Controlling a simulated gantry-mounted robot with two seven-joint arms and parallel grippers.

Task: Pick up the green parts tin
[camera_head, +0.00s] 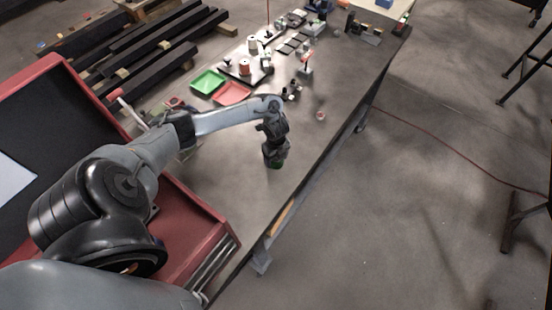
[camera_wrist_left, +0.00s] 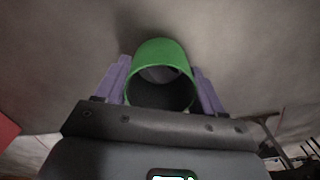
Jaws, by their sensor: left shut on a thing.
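The green parts tin (camera_head: 275,164) shows as a small green patch under my left gripper (camera_head: 274,158) in the head view, over the near part of the grey workbench (camera_head: 240,190). In the left wrist view the tin (camera_wrist_left: 160,50) is a green open cylinder with a dark inside. The purple fingers of the left gripper (camera_wrist_left: 160,90) sit on either side of it, shut on it. I cannot tell whether the tin touches the bench. My right gripper is not in view.
A green tray (camera_head: 207,82) and a red tray (camera_head: 232,93) lie further back on the bench, with several small parts beyond. A small pinkish round item (camera_head: 320,115) lies near the right edge. A red tool chest (camera_head: 200,225) stands at left. Bench around the gripper is clear.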

